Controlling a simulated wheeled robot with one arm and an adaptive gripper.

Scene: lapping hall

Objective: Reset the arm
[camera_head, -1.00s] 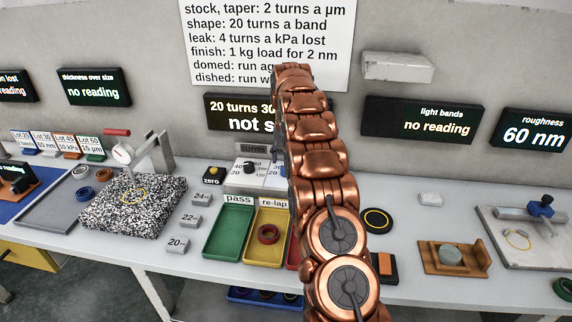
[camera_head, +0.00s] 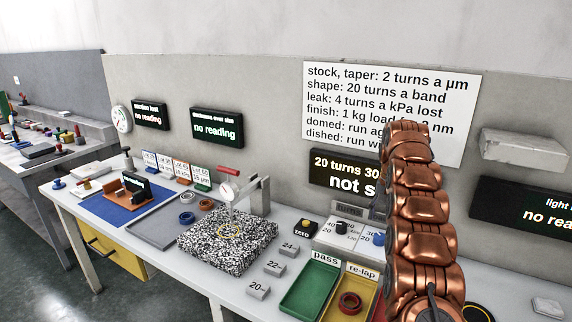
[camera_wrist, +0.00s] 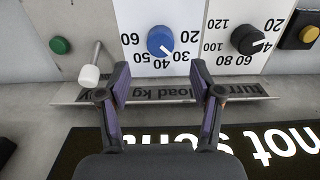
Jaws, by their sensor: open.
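My arm, in copper-coloured links, rises at the right of the head view and hides part of the bench and the wall sheet behind it. My gripper (camera_wrist: 160,88) shows in the wrist view with its two dark, purple-sided fingers spread apart and nothing between them. Beyond the fingertips is a control panel with a blue knob (camera_wrist: 160,41) and a black knob (camera_wrist: 248,39). A white-tipped lever (camera_wrist: 89,75) stands left of the fingers. The gripper is not visible in the head view.
The green pass tray (camera_head: 304,291) and the yellow re-lap tray (camera_head: 335,306), with a dark red ring (camera_head: 349,303), lie near my arm. A speckled granite block (camera_head: 228,240) with a dial gauge stands left. A dark display (camera_wrist: 190,150) lies close below my gripper in the wrist view.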

